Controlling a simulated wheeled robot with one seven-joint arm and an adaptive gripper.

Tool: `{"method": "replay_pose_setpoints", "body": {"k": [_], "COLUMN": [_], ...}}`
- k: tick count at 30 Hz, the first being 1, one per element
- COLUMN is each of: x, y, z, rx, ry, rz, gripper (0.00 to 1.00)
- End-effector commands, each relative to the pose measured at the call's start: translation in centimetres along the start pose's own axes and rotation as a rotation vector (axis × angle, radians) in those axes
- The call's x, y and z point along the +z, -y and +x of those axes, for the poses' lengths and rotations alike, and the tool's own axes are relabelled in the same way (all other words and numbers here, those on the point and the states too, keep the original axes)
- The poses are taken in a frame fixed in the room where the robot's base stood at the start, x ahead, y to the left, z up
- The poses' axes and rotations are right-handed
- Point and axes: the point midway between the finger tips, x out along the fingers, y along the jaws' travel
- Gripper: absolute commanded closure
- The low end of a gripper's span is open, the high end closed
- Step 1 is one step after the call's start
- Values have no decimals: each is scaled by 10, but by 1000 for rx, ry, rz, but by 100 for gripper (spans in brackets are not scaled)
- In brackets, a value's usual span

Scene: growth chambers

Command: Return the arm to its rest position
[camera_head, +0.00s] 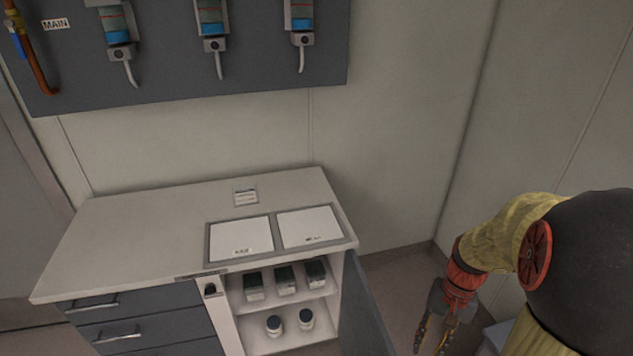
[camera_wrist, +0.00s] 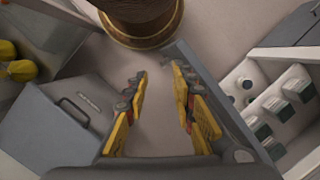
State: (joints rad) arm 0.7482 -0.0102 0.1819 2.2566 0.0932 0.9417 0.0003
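My arm comes in at the right of the head view, with a yellow sleeve, red joints and a dark rounded link. My gripper (camera_head: 437,336) hangs low at the right, to the right of the open cabinet door, and its tips are cut by the bottom edge. In the wrist view my gripper (camera_wrist: 160,105) shows two yellow fingers spread apart. Only bare floor shows between them, and it holds nothing.
A counter (camera_head: 130,225) carries two white panels. Its open cabinet (camera_head: 290,300) holds boxes and jars; the dark door (camera_head: 366,310) stands out near my gripper. A grey handled case (camera_wrist: 65,115) and a brown round object (camera_wrist: 140,20) lie close in the wrist view.

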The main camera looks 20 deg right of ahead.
Motion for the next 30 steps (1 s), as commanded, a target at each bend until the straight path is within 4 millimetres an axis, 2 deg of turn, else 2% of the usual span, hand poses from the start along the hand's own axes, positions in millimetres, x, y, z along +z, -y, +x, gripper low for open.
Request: {"method": "replay_pose_setpoints", "body": {"k": [1, 3, 11, 24, 27, 30], "x": [7, 16, 57, 150, 166, 176], "y": [11, 24, 69, 142, 153, 160], "z": [-14, -29, -79, -161, -173, -176], "rx": [15, 32, 69, -9, -35, -48], "ry": [-44, -96, -291, -609, -650, -661], "rz": [-49, -109, -332, -707, -772, -813], "gripper": [74, 74, 74, 74, 74, 74]}}
